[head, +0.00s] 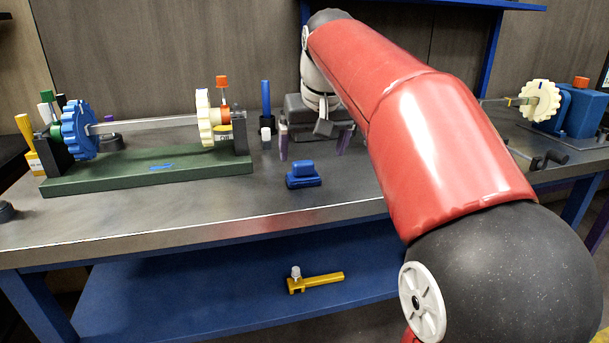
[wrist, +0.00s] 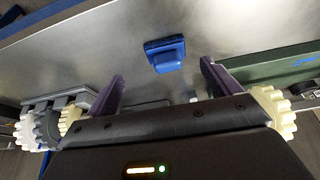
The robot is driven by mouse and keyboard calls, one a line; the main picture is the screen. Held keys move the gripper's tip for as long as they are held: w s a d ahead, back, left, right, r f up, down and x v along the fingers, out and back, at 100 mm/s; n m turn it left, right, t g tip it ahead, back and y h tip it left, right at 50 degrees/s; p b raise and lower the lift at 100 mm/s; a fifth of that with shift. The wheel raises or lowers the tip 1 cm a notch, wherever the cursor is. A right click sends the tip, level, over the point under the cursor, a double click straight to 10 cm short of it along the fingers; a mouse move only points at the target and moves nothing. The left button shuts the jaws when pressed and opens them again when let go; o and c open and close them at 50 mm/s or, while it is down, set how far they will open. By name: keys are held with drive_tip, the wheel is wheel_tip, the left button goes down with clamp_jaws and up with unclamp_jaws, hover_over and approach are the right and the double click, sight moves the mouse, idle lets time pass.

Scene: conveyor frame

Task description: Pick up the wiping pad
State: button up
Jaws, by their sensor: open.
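The wiping pad appears to be the small blue block with a raised grip on top (head: 303,174); it lies flat on the metal bench near the middle. In the wrist view the blue pad (wrist: 165,54) shows between and beyond the fingertips. My gripper (head: 312,152) is open and empty, its purple fingers apart, just behind the pad in the head view. In the wrist view my gripper (wrist: 162,70) has one finger on each side, with the pad not touched by either.
A green fixture (head: 150,172) with a blue gear (head: 79,130) and a cream gear (head: 204,117) stands at left. A blue-handled tool (head: 265,97) stands behind the pad. A yellow tool (head: 316,281) lies on the lower shelf. The bench in front of the pad is clear.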

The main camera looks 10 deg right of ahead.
sight(304, 162)
drive_tip(key=shift+w+a+f, duration=0.1)
drive_tip(key=shift+w+f, duration=0.15)
drive_tip(key=shift+w, duration=0.3)
drive_tip(key=x, duration=0.7)
drive_tip(key=shift+w+a+r+b, duration=0.2)
drive_tip(key=shift+w+a+b, duration=0.15)
drive_tip(key=shift+w+b, duration=0.05)
drive_tip(key=shift+c, duration=0.3)
drive_tip(key=c, duration=1)
drive_tip(key=shift+r, duration=0.1)
